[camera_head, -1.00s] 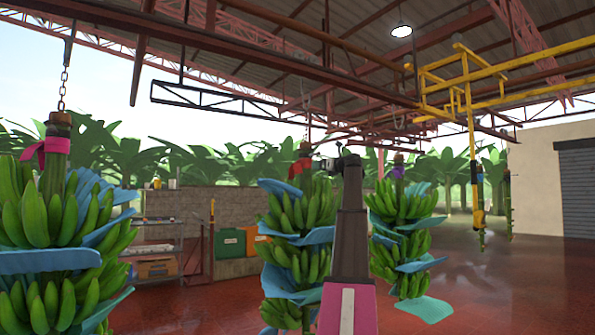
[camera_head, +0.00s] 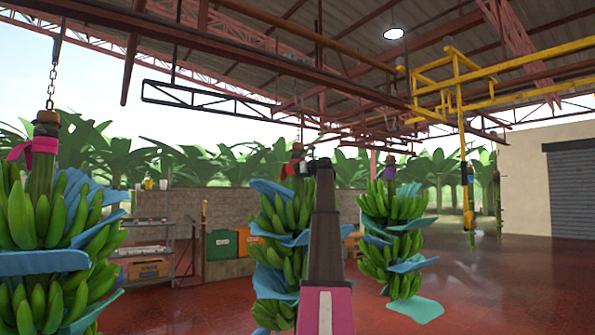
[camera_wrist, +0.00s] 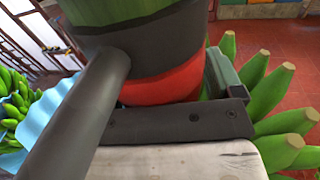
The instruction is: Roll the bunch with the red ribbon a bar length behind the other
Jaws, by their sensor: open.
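The bunch with the red ribbon (camera_head: 285,212) hangs upright in the middle of the head view, partly hidden by my arm. Its red ribbon (camera_head: 290,169) is near the top of the stem. In the wrist view the stem's red band (camera_wrist: 162,88) is close up, beside the dark gripper parts. My gripper (camera_head: 312,166) is open at the stem, just right of the ribbon; contact is unclear. A bunch with a purple ribbon (camera_head: 393,235) hangs to the right. A bunch with a pink ribbon (camera_head: 45,235) hangs nearer at the left, on a chain.
Dark overhead rails (camera_head: 215,100) and a yellow frame (camera_head: 461,100) run above. A shelf (camera_head: 150,250) and a green bin (camera_head: 221,243) stand by the low wall behind. The red floor (camera_head: 500,295) is open at the right.

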